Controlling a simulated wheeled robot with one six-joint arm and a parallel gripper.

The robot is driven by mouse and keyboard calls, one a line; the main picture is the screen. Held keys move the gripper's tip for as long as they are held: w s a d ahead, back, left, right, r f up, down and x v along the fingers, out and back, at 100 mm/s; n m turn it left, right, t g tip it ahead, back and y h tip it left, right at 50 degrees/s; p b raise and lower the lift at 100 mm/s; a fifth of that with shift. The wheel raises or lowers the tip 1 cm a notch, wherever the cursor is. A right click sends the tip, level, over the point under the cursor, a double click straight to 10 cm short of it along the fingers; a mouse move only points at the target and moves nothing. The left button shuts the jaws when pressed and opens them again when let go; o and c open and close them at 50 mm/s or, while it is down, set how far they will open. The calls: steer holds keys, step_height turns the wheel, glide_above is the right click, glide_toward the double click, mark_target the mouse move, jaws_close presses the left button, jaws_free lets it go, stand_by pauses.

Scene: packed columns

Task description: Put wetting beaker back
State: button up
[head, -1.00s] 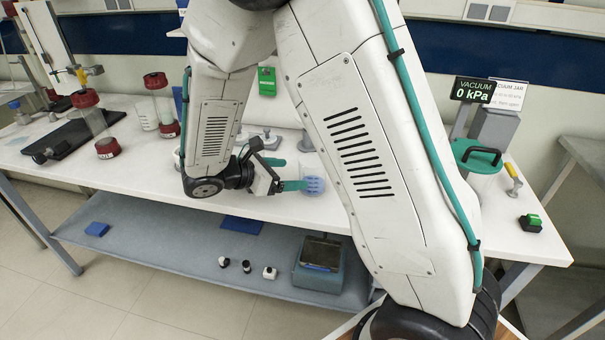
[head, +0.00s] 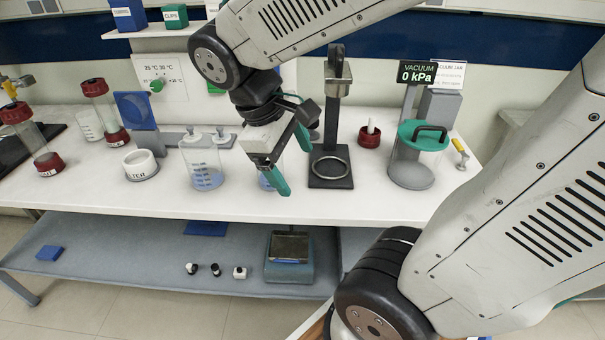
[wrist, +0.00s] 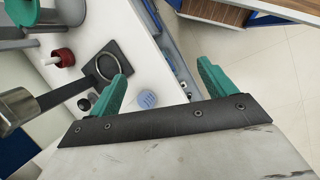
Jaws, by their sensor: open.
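My gripper (head: 291,160) is open and empty, raised above the white bench. A small clear beaker with blue liquid (head: 265,182) stands on the bench behind my gripper, partly hidden by its fingers. In the wrist view a round blue-patterned vessel (wrist: 147,99) shows on the bench between the teal fingers (wrist: 161,74), apart from them. A larger clear beaker with blue liquid (head: 207,178) stands to its left. I see no label that tells which one is the wetting beaker.
A black stand with a ring (head: 331,170) is right of the gripper. Beyond it are a red cup (head: 370,137) and a green-lidded vacuum jar (head: 418,170). A white ring-shaped dish (head: 140,165) and red-capped columns (head: 105,110) are on the left. The front bench strip is clear.

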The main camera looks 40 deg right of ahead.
steer(key=s+a+r+m+t+y, duration=0.2)
steer(key=s+a+m+t+y, duration=0.1)
steer(key=s, duration=0.3)
steer(key=shift+s+a+m+y, duration=0.15)
steer(key=shift+m+y, duration=0.25)
steer(key=shift+m, duration=0.4)
stand_by(0.4)
